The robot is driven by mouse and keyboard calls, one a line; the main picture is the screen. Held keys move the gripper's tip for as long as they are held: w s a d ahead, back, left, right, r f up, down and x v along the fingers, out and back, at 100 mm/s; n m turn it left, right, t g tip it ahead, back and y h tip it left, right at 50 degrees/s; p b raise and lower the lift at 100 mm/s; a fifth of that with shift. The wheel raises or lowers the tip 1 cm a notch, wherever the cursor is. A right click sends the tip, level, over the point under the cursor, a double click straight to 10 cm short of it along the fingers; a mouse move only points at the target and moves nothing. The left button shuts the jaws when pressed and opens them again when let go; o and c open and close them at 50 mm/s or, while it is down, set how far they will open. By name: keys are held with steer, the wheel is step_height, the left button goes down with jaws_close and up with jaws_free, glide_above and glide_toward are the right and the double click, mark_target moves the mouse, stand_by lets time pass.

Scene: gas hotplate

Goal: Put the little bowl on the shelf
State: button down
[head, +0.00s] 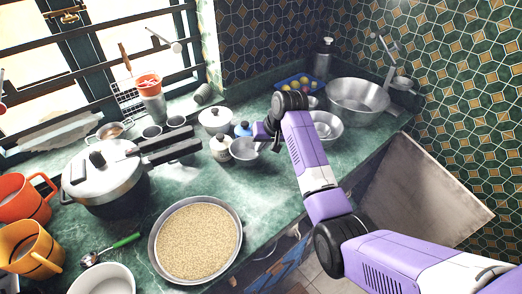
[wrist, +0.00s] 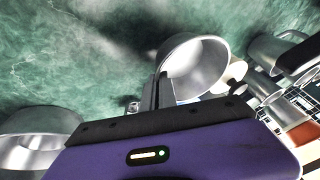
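The little bowl (head: 244,149) is a small metal bowl in the middle of the counter area, just left of my gripper (head: 264,138). In the wrist view the bowl (wrist: 196,66) shows its hollow inside and looks tilted. My gripper's fingers (wrist: 157,92) are close together at the bowl's near rim and appear shut on it. Whether the bowl still touches the counter is hard to tell. I cannot make out a shelf in either view.
A metal bowl (head: 327,127) and a large basin (head: 358,97) are to the right. A pressure cooker (head: 103,178) and a pan of grain (head: 196,238) stand left and in front. Bare counter (head: 265,190) lies in front.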

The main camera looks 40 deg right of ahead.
steer(key=shift+f, duration=1.1)
steer(key=c, duration=1.7)
jaws_free()
steer(key=shift+f, duration=0.1)
